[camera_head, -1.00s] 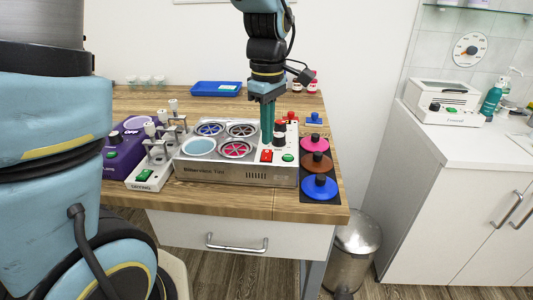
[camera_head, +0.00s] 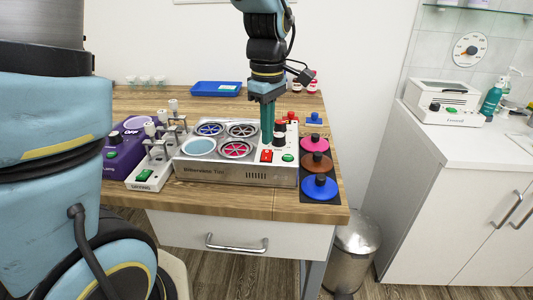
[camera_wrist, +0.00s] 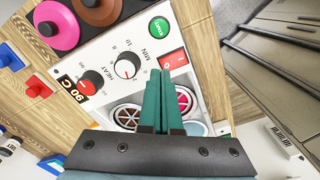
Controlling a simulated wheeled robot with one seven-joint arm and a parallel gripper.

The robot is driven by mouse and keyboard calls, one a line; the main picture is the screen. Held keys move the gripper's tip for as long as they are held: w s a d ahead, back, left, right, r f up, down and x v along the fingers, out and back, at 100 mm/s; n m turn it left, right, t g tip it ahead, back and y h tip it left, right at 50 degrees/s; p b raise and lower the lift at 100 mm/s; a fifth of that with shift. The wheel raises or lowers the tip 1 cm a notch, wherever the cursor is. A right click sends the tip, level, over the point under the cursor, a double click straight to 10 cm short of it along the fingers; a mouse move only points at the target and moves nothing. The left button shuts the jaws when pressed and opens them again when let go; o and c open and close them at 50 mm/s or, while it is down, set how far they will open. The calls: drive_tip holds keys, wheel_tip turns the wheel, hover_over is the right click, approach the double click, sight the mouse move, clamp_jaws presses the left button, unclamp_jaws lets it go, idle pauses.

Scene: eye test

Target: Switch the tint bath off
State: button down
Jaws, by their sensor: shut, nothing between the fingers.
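The tint bath (camera_head: 235,173) is a silvery box with four round wells on the wooden counter.
Three lids with knobs, pink (camera_head: 314,143), brown (camera_head: 316,162) and blue (camera_head: 319,187), lie on a dark mat right of the bath. A white unit with clamps (camera_head: 150,172) and a purple box (camera_head: 122,155) stand left. A blue tray (camera_head: 216,88) lies behind.

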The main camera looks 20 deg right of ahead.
drive_tip(key=shift+f+b, duration=0.6)
drive_tip(key=shift+f, duration=0.35)
idle(0.6)
drive_tip(key=shift+r, duration=0.15)
wheel_tip(320, 180, up, 7)
drive_tip(key=p, duration=0.6)
drive_tip(key=shift+a, duration=0.1)
idle(0.4)
drive_tip(key=w+a+m, duration=0.1)
drive_tip(key=a, duration=0.3)
drive_tip(key=w+a+f+m, duration=0.1)
drive_tip(key=a, duration=0.3)
drive_tip(key=w+a+m, duration=0.1)
drive_tip(key=a, duration=0.3)
drive_tip(key=shift+w+f+t, duration=0.15)
drive_tip(key=shift+f+t, duration=0.15)
drive_tip(key=shift+f, duration=0.1)
drive_tip(key=s+a+f+m+t, duration=0.1)
drive_tip(key=a+m, duration=0.4)
drive_tip(key=a, duration=0.8)
drive_tip(key=shift+s+f, duration=0.5)
